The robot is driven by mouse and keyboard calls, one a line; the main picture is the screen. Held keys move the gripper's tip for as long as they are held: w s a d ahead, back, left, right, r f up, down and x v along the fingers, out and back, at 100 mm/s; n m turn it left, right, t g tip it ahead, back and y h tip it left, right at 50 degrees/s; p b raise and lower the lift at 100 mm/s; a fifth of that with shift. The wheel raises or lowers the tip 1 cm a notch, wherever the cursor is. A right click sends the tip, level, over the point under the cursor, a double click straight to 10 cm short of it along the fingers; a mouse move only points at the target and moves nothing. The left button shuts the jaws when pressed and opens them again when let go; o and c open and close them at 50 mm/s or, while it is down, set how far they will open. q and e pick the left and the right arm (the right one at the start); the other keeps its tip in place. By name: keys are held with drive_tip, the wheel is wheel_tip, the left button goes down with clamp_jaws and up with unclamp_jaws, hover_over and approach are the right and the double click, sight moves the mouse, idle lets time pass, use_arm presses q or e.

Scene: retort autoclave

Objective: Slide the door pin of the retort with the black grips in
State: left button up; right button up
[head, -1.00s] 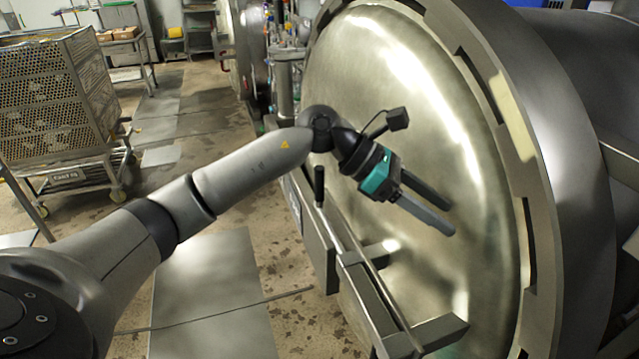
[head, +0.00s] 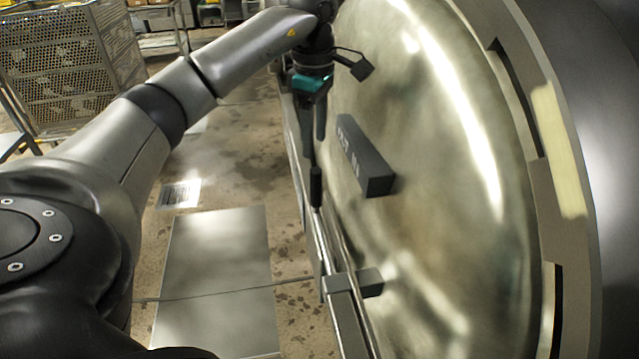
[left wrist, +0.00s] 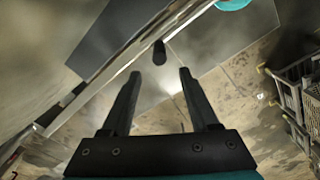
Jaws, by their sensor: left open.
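The retort's large round metal door (head: 430,190) fills the right of the head view. A black grip (head: 316,186) stands by the metal bar assembly at the door's left edge. It also shows in the left wrist view (left wrist: 159,53), just beyond the fingertips and roughly midway between them. My left gripper (head: 314,142) points down above the grip, with its fingers apart and nothing between them; both fingers show in the left wrist view (left wrist: 160,74). The pin itself cannot be told apart from the bars. My right gripper is out of view.
A dark grey block with lettering (head: 365,160) sticks out from the door close to the left gripper. A perforated crate trolley (head: 75,65) stands at the back left. The floor beside the door, with its grey plate (head: 215,280), is clear.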

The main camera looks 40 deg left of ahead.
sight(316, 188)
use_arm(q)
wheel_tip(316, 188, down, 4)
drive_tip(key=shift+r, duration=0.15)
wheel_tip(316, 188, down, 8)
drive_tip(key=shift+r+p, duration=0.15)
drive_tip(key=shift+p, duration=0.35)
drive_tip(key=shift+f, duration=0.75)
clamp_jaws()
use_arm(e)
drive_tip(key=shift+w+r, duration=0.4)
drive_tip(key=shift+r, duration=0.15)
use_arm(q)
drive_tip(key=shift+d, duration=0.1)
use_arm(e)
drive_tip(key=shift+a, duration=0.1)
